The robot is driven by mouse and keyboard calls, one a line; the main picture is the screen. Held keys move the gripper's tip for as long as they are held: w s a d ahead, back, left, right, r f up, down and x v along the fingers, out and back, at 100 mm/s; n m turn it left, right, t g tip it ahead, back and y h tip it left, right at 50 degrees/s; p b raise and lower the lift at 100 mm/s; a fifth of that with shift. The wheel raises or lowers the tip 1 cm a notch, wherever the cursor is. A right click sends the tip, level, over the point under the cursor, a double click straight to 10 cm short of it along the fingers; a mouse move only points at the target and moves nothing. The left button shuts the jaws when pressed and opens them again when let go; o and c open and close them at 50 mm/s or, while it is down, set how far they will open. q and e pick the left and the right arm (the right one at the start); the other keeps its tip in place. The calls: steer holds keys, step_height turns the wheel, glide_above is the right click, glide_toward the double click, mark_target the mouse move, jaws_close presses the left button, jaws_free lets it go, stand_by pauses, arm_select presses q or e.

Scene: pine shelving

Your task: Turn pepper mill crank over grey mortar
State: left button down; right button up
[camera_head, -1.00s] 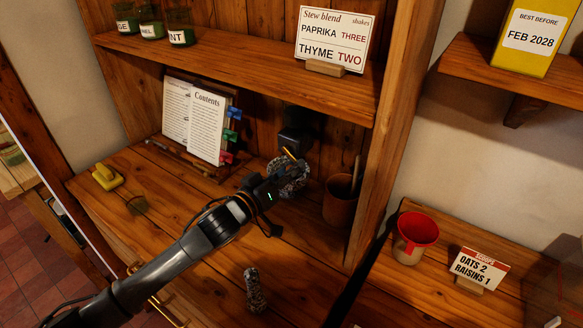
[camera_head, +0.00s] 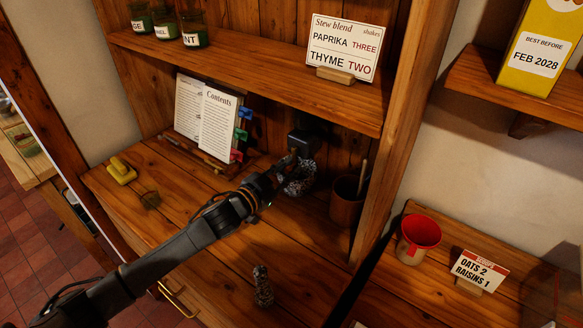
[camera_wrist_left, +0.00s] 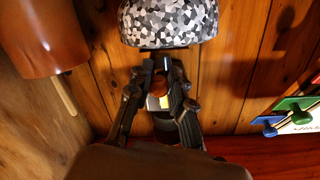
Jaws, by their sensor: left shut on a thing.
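The pepper mill (camera_head: 302,142) is a dark box on the back wall of the pine nook. The grey speckled mortar (camera_head: 299,185) stands below it; its rounded wall also shows at the top of the left wrist view (camera_wrist_left: 168,22). My left gripper (camera_head: 289,162) is at the mill, just above the mortar, and partly covers both. In the left wrist view its fingers (camera_wrist_left: 157,87) are closed around a brown knob (camera_wrist_left: 157,84), which appears to be the crank's. A yellow and white patch shows behind the knob. The mortar's inside is hidden. My right gripper is not in view.
A brown pot (camera_head: 346,203) with a stick in it stands close to the mortar's right. A recipe book (camera_head: 215,122) with coloured clips is at the left. A speckled pestle (camera_head: 263,288) stands near the front. A shelf (camera_head: 250,72) hangs above.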

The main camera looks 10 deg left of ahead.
arm_select(q)
steer(key=m, duration=0.1)
steer(key=a+m, duration=0.1)
steer(key=m, duration=0.1)
steer(key=m+p, duration=0.1)
steer(key=m, duration=0.1)
steer(key=shift+w+a+r+y, duration=0.3)
steer(key=shift+w, duration=0.05)
steer(key=shift+w+a+r+m+t+y+p, duration=0.2)
steer(key=shift+a+r+m+p, duration=0.25)
steer(key=shift+m, duration=1.55)
steer(key=shift+w+a+r+m+t+y+p, duration=0.15)
steer(key=shift+a+r+m+p, duration=0.35)
steer(key=shift+m, duration=1.5)
steer(key=shift+w+a+r+m+t+y+p, duration=0.25)
steer(key=shift+r+m, duration=0.35)
steer(key=shift+m, duration=1.4)
steer(key=shift+s, duration=0.2)
steer(key=c, duration=1.3)
jaws_free()
steer(key=shift+c, duration=0.2)
steer(key=shift+o, duration=0.6)
steer(key=shift+r, duration=0.15)
steer(key=shift+a+r, duration=0.1)
